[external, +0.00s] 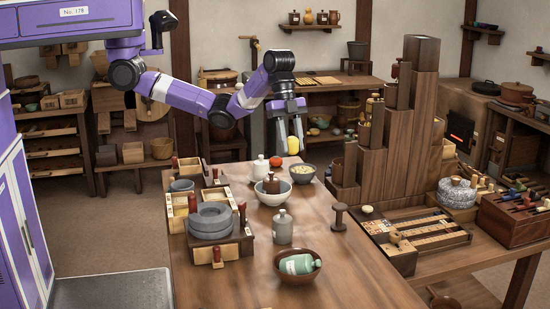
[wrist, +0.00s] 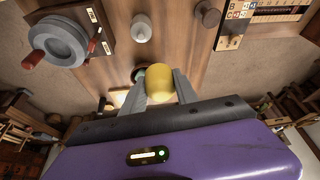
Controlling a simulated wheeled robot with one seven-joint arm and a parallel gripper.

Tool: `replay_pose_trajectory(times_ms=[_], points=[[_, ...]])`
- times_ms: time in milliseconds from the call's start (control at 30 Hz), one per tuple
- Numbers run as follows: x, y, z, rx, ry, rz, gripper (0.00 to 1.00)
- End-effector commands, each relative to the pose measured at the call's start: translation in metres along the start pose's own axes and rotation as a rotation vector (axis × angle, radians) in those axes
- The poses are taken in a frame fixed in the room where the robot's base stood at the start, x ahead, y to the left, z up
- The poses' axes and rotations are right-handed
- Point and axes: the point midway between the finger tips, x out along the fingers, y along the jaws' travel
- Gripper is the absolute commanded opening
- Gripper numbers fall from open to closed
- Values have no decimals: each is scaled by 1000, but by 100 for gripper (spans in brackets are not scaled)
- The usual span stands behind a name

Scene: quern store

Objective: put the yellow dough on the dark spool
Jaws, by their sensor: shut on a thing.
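My gripper (external: 292,149) is shut on the yellow dough (external: 293,144) and holds it in the air above the far part of the wooden table. The dough is a rounded yellow lump; in the wrist view (wrist: 163,84) it sits between the two grey fingers. The dark spool (external: 339,217) stands upright on the table near its right edge, apart from my gripper, which is above and farther back. In the wrist view the spool (wrist: 207,15) shows from above at the top, with its round top bare.
Near the spool stand a grey bottle (external: 282,228), a brown bowl (external: 278,272) holding a green bottle, and a pale bowl (external: 272,195). A quern (external: 210,221) fills the left side. Tall stepped wooden blocks (external: 395,160) rise on the right.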

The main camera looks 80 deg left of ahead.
Motion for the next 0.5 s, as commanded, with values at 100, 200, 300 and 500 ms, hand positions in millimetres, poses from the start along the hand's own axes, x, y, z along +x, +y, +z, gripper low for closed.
replay_pose_trajectory(times_ms=[100, 200, 300, 500], points=[[-11, -28, -29, -106, 0, -43, 0], [-16, -51, -47, -200, 0, -81, 0], [-20, -73, -61, -300, -1, -122, 0], [-12, -116, -65, -513, -4, -209, 0]])
